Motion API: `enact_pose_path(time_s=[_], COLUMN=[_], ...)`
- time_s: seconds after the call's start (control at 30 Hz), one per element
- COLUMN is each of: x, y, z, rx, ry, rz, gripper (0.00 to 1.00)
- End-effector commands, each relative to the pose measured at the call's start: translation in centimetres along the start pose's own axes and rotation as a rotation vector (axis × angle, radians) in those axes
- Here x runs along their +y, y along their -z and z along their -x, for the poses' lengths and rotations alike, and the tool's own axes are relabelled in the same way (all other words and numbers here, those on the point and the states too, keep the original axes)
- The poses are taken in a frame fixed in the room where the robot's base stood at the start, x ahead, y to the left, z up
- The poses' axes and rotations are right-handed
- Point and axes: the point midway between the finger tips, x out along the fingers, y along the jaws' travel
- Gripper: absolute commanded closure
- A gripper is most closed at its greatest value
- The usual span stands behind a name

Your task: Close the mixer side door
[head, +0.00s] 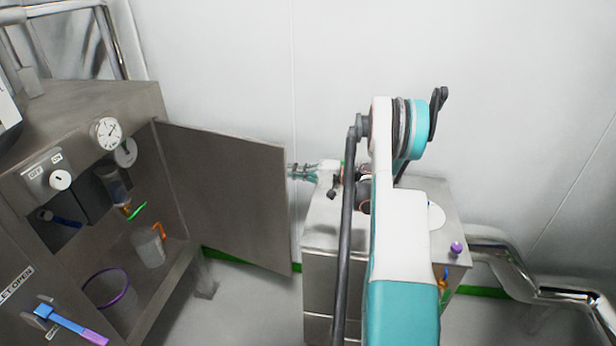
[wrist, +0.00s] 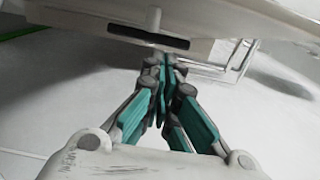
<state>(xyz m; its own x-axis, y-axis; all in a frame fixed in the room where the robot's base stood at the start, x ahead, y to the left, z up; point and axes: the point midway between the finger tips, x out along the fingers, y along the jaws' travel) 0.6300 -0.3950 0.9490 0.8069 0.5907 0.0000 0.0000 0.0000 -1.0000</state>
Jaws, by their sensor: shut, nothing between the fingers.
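The mixer side door (head: 228,195) is a flat grey metal panel. It stands wide open, hinged on the right edge of the mixer cabinet's (head: 95,105) opening. My gripper (head: 291,171) is beside the door's free right edge, near its upper part; I cannot tell whether it touches. In the wrist view, my gripper (wrist: 164,70) has its teal fingers together with nothing between them. A pale panel with a dark slot (wrist: 135,35) lies just beyond the fingertips there; I cannot tell what it belongs to.
Inside the open cabinet are a clear beaker (head: 149,246) and a purple-rimmed container (head: 108,288). A gauge (head: 106,133) and a blue-purple handle (head: 70,325) are on its front. A metal cabinet (head: 328,270) stands right of the door, with pipes (head: 530,285) farther right.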

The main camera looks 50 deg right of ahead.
Motion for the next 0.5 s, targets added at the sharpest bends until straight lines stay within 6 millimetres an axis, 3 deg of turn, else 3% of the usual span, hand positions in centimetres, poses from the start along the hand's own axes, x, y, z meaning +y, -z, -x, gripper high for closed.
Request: enact_pose_path(time_s=[0.07, 0.23, 0.5], x=[0.2, 0.1, 0.0], y=[-0.1, -2.6, -3.9], z=[-1.6, -1.9, -2.2], rx=[-0.003, 0.0, 0.0], ry=[0.0, 0.0, 0.0], rz=[0.0, 0.0, 0.0], gripper=[1.0, 1.0, 1.0])
